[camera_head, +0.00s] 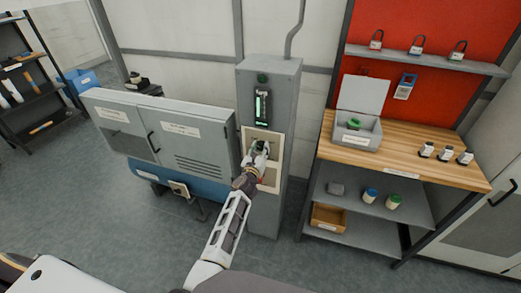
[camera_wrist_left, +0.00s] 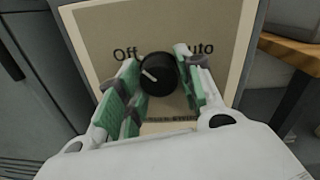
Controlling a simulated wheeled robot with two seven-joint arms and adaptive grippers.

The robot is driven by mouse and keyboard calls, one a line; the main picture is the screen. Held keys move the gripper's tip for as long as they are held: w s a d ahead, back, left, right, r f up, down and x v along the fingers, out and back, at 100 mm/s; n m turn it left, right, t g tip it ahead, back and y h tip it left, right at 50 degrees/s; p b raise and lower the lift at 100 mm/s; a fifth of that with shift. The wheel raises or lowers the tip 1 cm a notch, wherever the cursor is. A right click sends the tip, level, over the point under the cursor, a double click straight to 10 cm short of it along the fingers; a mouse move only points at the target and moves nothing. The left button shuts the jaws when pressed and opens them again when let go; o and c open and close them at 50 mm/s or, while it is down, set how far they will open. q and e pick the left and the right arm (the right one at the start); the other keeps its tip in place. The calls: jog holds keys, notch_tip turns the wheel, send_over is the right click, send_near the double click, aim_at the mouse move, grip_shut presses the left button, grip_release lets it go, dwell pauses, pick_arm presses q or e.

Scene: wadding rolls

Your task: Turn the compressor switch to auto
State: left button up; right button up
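The compressor switch is a round black knob (camera_wrist_left: 158,74) on a beige plate (camera_wrist_left: 105,22) with "Off" printed at upper left and "Auto" at upper right. The knob's white mark points to the upper left, on the Off side. My left gripper (camera_wrist_left: 157,66) is open, with one green-padded finger on each side of the knob; I cannot tell whether the pads touch it. In the head view my left gripper (camera_head: 258,150) is at the plate on the grey column cabinet (camera_head: 268,80) and hides the knob. My right gripper is not in view.
A grey double-door cabinet (camera_head: 165,130) stands left of the column. A wooden-topped workbench (camera_head: 430,165) with a grey box (camera_head: 358,128) stands to the right. Padlocks sit on a shelf (camera_head: 425,58) on the red board. Open grey floor lies in front.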

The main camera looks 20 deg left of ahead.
pick_arm(q)
jog(key=shift+c, duration=1.1)
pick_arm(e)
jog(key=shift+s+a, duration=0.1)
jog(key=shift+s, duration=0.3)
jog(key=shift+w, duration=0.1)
